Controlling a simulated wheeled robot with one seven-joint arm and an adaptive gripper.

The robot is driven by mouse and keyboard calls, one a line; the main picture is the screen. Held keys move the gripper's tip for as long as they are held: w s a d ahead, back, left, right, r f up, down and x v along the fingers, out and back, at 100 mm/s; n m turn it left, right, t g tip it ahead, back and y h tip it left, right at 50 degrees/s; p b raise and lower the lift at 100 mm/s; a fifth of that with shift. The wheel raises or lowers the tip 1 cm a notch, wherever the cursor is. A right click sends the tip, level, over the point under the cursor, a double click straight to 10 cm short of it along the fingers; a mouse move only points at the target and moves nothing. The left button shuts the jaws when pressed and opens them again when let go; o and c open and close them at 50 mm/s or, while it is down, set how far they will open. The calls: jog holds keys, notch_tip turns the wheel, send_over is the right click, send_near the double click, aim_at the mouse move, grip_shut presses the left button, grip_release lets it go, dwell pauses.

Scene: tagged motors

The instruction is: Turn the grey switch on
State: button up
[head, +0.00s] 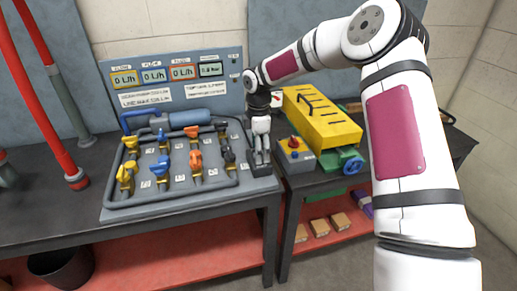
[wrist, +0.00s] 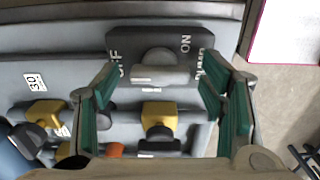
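The grey switch (wrist: 160,62) is a rounded knob with a bar-shaped handle on a dark grey plate, seen in the wrist view. The plate carries an OFF label on the left and an ON label on the right. In the head view my gripper (head: 261,150) points down at the right edge of the valve panel and hides most of the switch.
The grey panel (head: 205,205) bears pipes and several yellow, blue and orange valves left of my gripper. A meter board (head: 165,80) stands behind.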

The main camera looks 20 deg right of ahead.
jog(key=c, duration=1.1)
jog(key=m+b, duration=0.1)
jog(key=m, duration=0.3)
jog(key=shift+m, duration=0.4)
jog(key=m+b, duration=0.1)
jog(key=m, duration=0.3)
jog(key=shift+m, duration=0.3)
jog(key=m+b, duration=0.1)
jog(key=m, duration=0.3)
jog(key=shift+m+b, duration=0.45)
jog(key=shift+m, duration=1.75)
